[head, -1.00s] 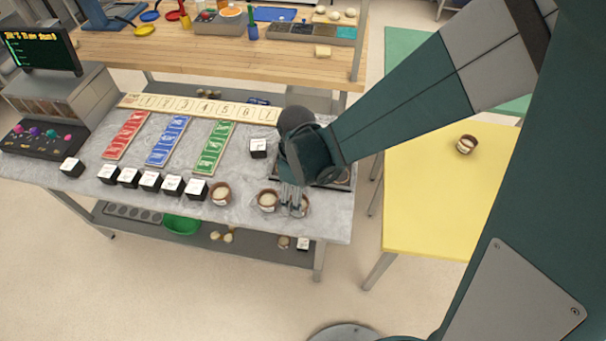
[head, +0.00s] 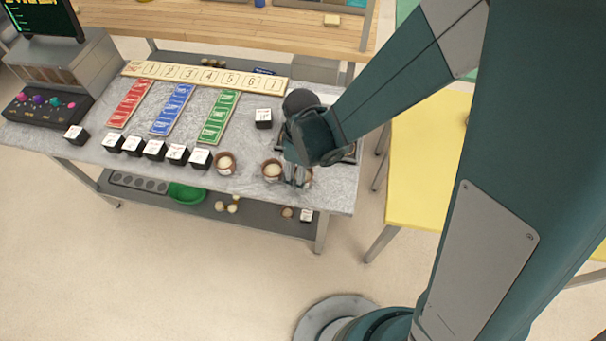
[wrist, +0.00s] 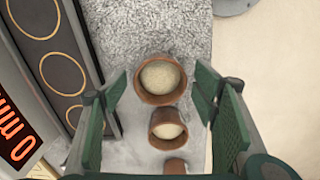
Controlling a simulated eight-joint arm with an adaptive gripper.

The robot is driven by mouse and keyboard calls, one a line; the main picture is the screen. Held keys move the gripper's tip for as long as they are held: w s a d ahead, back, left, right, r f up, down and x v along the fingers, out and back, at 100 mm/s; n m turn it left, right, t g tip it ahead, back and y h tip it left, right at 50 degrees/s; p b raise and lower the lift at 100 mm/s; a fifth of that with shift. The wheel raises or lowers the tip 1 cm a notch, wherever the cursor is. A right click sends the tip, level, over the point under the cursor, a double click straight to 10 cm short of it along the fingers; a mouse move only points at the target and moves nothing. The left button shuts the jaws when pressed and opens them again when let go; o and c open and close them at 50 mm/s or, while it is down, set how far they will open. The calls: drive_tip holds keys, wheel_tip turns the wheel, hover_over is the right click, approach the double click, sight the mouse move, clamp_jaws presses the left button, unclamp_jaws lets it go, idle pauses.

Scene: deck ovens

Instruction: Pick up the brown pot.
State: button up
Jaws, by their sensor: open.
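Several brown pots with pale contents are in view. Three stand in a row near the front edge of the grey table: a left pot (head: 225,164), a middle pot (head: 272,171) and a right pot (head: 308,179) partly hidden by my gripper (head: 295,180). In the wrist view my gripper (wrist: 162,88) is open, its green fingers on either side of one brown pot (wrist: 160,81), with gaps visible. A second pot (wrist: 168,128) and a third (wrist: 175,166) line up below it. The fingers' height relative to the pot is unclear.
Several black-and-white cubes (head: 154,150) line the grey table's front. Red, blue (head: 174,108) and green strips lie behind them. A panel with round rings (wrist: 45,60) is close on the left in the wrist view. A yellow table (head: 415,175) stands to the right.

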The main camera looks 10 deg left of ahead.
drive_tip(key=shift+f, duration=0.35)
drive_tip(key=shift+c, duration=0.4)
drive_tip(key=c, duration=1)
